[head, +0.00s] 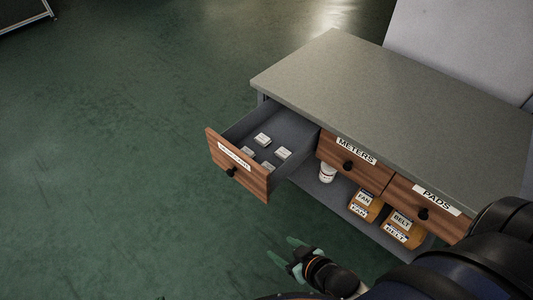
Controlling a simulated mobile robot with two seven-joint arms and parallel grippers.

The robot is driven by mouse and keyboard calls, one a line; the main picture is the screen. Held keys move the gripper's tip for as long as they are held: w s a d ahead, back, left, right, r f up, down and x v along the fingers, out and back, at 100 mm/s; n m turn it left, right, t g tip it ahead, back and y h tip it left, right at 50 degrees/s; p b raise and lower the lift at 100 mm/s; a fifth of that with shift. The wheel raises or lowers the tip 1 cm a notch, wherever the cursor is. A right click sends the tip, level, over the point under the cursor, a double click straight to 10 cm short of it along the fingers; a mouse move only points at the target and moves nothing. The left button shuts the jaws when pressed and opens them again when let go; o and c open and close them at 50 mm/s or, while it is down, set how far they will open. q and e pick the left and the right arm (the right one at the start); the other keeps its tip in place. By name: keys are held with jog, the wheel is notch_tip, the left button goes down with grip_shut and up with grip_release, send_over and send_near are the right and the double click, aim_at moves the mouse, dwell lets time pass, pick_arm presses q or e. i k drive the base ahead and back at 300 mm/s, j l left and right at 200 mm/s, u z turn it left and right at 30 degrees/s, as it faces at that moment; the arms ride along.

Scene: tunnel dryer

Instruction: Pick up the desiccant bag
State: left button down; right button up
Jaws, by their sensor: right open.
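Several small whitish packets lie in an open drawer (213,147) at the left end of the cabinet; one packet (262,139) is farther back and another packet (283,153) lies to its right. The drawer's label is too blurred to read for sure, and I cannot tell for certain that the packets are desiccant bags. My right gripper (284,252) is at the bottom centre, open and empty, in front of and below the drawer and apart from it. My left gripper is not in view.
The grey cabinet top (390,95) is bare. Shut drawers marked METERS (357,150) and PADS (436,199) sit right of the open one. A shelf below holds a white jar (327,173), a FAN box (364,205) and a BELT box (402,231).

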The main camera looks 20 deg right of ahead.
aim_at(250, 152)
jog(key=z, duration=0.4)
jog(key=i+j+z, duration=0.2)
jog(key=z, duration=0.25)
jog(key=i+j+z, duration=0.1)
jog(key=j+z, duration=0.25)
jog(key=z, duration=0.15)
jog(key=i+j+z, duration=0.15)
jog(key=j, duration=0.3)
jog(key=j+z, duration=0.15)
jog(key=j, duration=0.3)
